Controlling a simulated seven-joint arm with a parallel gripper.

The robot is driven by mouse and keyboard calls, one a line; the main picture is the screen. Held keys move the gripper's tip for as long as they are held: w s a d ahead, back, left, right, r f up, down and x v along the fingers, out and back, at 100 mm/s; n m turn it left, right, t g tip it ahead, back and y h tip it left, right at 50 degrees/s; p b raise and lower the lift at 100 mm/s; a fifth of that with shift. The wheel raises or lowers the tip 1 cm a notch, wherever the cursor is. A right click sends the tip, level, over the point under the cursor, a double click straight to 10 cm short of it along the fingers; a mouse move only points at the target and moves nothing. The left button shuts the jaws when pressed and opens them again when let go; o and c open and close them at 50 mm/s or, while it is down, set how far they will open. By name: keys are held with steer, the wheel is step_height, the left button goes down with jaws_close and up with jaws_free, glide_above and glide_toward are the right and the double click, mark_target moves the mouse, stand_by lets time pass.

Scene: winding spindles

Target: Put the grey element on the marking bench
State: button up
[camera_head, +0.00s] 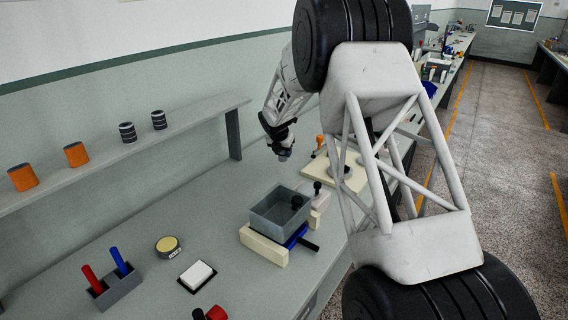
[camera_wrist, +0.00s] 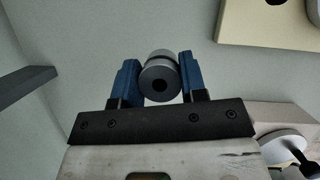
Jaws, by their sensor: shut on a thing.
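The grey element (camera_wrist: 159,80) is a short round grey piece with a dark ring and a dark hole in its near end. In the wrist view it sits between the two blue fingers of my gripper (camera_wrist: 158,66), which is shut on it. In the head view my gripper (camera_head: 284,152) hangs over the grey-green worktop (camera_head: 185,215), left of the cream board; the element is too small to make out clearly there. I cannot tell which surface is the marking bench.
A cream board (camera_head: 353,176) with an orange-topped post lies right of my gripper. A grey open bin (camera_head: 279,212) stands nearer on cream blocks. A wall shelf (camera_head: 190,117) with several orange and dark spools runs along the left. A red-and-blue-handled holder (camera_head: 118,288) stands front left.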

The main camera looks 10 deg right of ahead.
mark_target(283, 161)
steer(key=shift+f, duration=0.1)
steer(key=shift+f, duration=2.5)
steer(key=shift+f, duration=0.1)
steer(key=o, duration=1)
steer(key=shift+v, duration=6.1)
steer(key=shift+s, duration=0.1)
